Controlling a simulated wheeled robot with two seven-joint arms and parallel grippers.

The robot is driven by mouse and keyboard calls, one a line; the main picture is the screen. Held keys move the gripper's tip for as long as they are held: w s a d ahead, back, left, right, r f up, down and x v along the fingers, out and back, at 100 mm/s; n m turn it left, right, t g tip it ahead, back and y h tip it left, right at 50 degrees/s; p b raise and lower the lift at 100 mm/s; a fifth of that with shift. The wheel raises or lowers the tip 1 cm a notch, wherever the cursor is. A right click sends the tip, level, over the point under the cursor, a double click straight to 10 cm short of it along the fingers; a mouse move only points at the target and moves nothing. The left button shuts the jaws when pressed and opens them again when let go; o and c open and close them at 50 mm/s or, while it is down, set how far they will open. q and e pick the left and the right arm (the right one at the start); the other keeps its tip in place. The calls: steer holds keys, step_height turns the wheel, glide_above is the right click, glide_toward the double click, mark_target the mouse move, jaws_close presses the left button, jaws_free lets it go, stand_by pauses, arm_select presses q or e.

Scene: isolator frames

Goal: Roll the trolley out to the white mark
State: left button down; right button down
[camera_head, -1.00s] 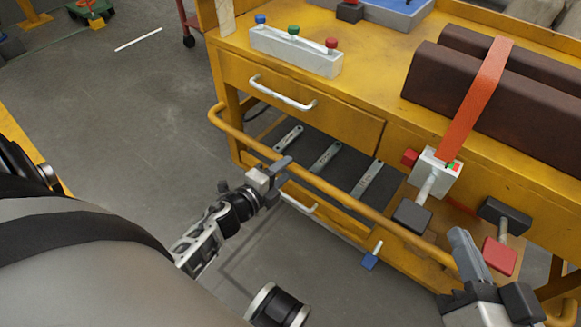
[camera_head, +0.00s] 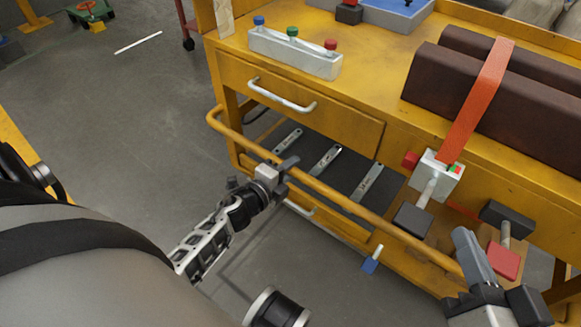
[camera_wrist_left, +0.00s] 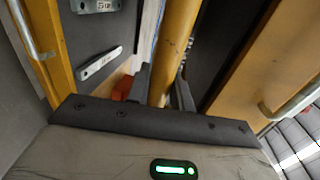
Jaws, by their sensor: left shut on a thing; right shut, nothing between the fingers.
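The yellow trolley (camera_head: 345,110) stands at the right in the head view, with a yellow push rail (camera_head: 330,190) along its near side. My left gripper (camera_head: 278,172) is shut on the rail; the left wrist view shows the rail (camera_wrist_left: 178,45) between its two fingers (camera_wrist_left: 165,88). My right gripper (camera_head: 472,255) is shut and empty near the rail's right end; I cannot tell whether it touches the rail. The white mark (camera_head: 138,42) is a short line on the grey floor at the upper left, apart from the trolley.
On the trolley are a block with coloured knobs (camera_head: 293,55) and dark brown bars (camera_head: 500,105) under an orange strap (camera_head: 478,100). A blue pedal (camera_head: 370,265) hangs low at its near side. A green cart (camera_head: 90,10) stands far left. Floor around the mark is clear.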

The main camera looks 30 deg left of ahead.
arm_select(q)
steer(key=shift+s+a, duration=0.1)
steer(key=shift+s, duration=0.65)
arm_select(e)
steer(key=shift+s+f, duration=0.1)
arm_select(q)
steer(key=c, duration=1.3)
jaws_free()
steer(key=shift+w, duration=0.1)
steer(key=shift+p+v, duration=1.65)
steer(key=shift+v, duration=6.3)
arm_select(e)
steer(key=shift+d+f+n+g+h, duration=0.4)
steer(key=shift+f+n+h, duration=0.2)
steer(key=shift+f+n, duration=0.1)
